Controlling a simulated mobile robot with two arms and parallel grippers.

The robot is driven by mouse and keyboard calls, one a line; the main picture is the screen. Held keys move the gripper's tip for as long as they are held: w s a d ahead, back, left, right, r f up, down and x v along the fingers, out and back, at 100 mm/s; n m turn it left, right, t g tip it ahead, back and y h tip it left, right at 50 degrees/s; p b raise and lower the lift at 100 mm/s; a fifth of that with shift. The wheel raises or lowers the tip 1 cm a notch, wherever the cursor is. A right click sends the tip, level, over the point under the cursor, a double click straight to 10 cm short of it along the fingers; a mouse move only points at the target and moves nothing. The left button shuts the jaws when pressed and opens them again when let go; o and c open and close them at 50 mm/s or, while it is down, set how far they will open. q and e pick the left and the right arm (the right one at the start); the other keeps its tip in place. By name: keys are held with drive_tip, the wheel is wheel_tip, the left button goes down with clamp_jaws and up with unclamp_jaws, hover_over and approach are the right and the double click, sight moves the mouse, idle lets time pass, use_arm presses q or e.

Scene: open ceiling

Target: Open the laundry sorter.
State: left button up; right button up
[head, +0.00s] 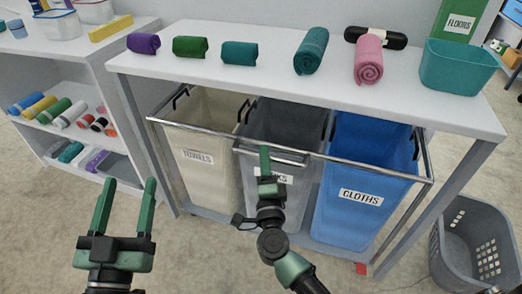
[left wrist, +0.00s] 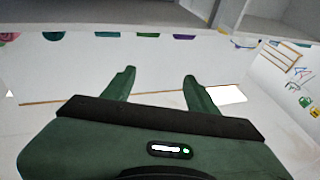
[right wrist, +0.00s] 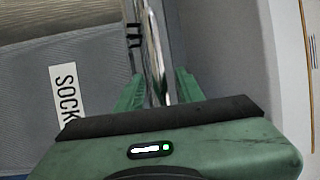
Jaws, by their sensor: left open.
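The laundry sorter stands under a white table, with a metal rail (head: 350,162) around three bins. The beige bin (head: 205,125) is labelled TOWELS, the grey bin (head: 285,120) has a partly covered label reading SOCKS, and the blue bin (head: 365,150) is labelled CLOTHS. A metal handle (head: 300,160) sticks out at the front, before the grey bin. My right gripper (head: 265,155) is at this handle; the right wrist view shows its fingers (right wrist: 158,90) closed around the bar. My left gripper (head: 124,190) is open and empty, in front of the sorter's left side.
Rolled cloths, including a pink one (head: 369,62), and a teal tub (head: 457,66) are on the tabletop (head: 280,75). A shelf unit (head: 80,75) stands at left. A grey basket (head: 470,245) stands on the floor at right. Floor in front is clear.

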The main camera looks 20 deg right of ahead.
use_arm(q)
drive_tip(key=shift+s+d+r+t+h, duration=0.1)
drive_tip(key=shift+s+r+t+h, duration=0.25)
drive_tip(key=shift+r, duration=0.35)
drive_tip(key=shift+s+r+t+h, duration=0.15)
drive_tip(key=shift+r+t, duration=0.3)
drive_tip(key=shift+r, duration=0.25)
use_arm(e)
drive_tip(key=shift+x, duration=2)
clamp_jaws()
